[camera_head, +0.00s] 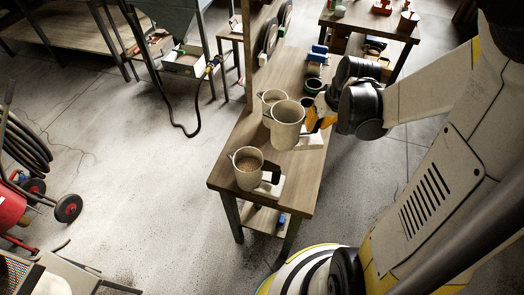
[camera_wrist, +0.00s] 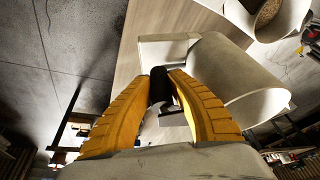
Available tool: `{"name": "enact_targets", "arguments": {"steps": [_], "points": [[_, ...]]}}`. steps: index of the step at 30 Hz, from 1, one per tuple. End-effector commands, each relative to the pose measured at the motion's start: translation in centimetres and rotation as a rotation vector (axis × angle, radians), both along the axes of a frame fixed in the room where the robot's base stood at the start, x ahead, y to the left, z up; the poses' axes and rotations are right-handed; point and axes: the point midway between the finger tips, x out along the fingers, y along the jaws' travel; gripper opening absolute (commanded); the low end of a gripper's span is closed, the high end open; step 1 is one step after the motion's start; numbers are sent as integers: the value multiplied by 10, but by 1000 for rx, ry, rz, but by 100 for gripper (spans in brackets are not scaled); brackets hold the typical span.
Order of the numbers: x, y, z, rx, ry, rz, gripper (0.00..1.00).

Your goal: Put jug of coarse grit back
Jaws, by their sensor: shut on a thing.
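A cream jug (camera_head: 287,128) is held at the table's right side in the head view. My gripper (camera_head: 321,116) comes from the right with yellow fingers shut on its dark handle. In the wrist view the fingers (camera_wrist: 161,88) close around the black handle, and the jug (camera_wrist: 228,75) extends to the right. Its contents cannot be made out. A white pad (camera_head: 312,140) lies beside and below it; I cannot tell whether the jug touches it. A second cream jug (camera_head: 240,176), filled with brown grit, stands at the front on another white pad (camera_head: 268,189).
A third cream jug (camera_head: 267,97) stands behind the held one, close to it. Dark cups (camera_head: 313,86) and a blue-topped item (camera_head: 317,53) stand farther back on the wooden table (camera_head: 222,178). Bare wood lies between the front jug and the held one.

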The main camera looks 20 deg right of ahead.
Motion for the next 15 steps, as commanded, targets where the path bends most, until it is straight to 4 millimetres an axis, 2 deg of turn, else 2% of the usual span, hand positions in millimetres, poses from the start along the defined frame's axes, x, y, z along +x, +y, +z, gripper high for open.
{"name": "enact_targets", "arguments": {"steps": [1,5,15], "points": [[1,0,-10,0,0,0,0],[7,6,-20,0,0,4,0],[64,60,-69,0,0,5,0]]}}
